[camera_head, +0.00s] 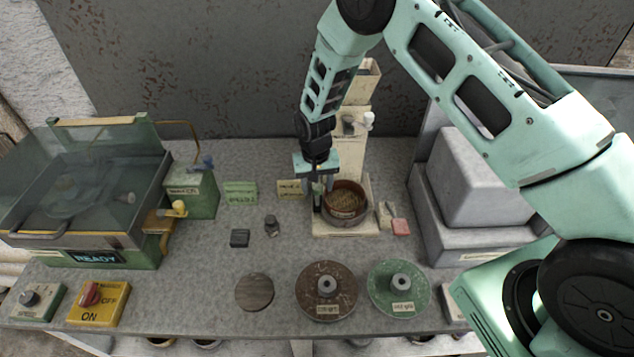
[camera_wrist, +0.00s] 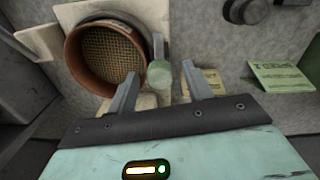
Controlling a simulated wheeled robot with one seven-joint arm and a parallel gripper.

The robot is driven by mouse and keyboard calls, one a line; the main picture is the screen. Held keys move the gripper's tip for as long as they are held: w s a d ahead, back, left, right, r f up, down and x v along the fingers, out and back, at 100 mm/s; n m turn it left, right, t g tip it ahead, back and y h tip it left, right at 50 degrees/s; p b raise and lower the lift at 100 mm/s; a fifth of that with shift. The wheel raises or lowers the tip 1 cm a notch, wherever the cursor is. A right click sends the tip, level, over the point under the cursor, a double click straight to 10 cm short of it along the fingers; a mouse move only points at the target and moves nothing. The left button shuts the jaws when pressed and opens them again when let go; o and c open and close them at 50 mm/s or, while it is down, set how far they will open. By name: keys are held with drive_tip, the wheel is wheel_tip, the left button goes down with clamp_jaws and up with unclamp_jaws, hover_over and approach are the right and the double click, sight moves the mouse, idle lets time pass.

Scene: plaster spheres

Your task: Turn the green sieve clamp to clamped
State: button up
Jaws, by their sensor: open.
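The green sieve clamp (camera_wrist: 159,73) is a pale green rounded knob beside the sieve rim in the wrist view. In the head view it is a small green upright piece (camera_head: 317,190) at the sieve's left, partly covered by my gripper. The round brown sieve (camera_wrist: 104,54), with a mesh bottom, sits on a cream base; it also shows in the head view (camera_head: 344,201). My gripper (camera_wrist: 162,88) is open, pointing down. Its two fingers stand on either side of the clamp, with visible gaps; I cannot tell whether either touches it.
A cream column (camera_head: 350,150) rises behind the sieve. Brown (camera_head: 327,303) and green (camera_head: 411,293) discs lie in front. A glass-lidded machine (camera_head: 85,200) stands left, grey blocks (camera_head: 480,185) right. The bench between has free room.

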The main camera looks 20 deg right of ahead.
drive_tip(key=c, duration=1)
drive_tip(key=shift+n+b, duration=0.3)
drive_tip(key=shift+b, duration=0.1)
drive_tip(key=n+b, duration=0.2)
drive_tip(key=shift+f+n+b, duration=0.15)
drive_tip(key=shift+n+b, duration=0.15)
drive_tip(key=shift+n, duration=0.1)
drive_tip(key=n+b, duration=0.3)
drive_tip(key=n, duration=0.2)
drive_tip(key=n+b, duration=0.1)
drive_tip(key=n, duration=0.4)
drive_tip(key=shift+r, duration=0.2)
drive_tip(key=shift+n+b, duration=0.35)
drive_tip(key=shift+n, duration=1.85)
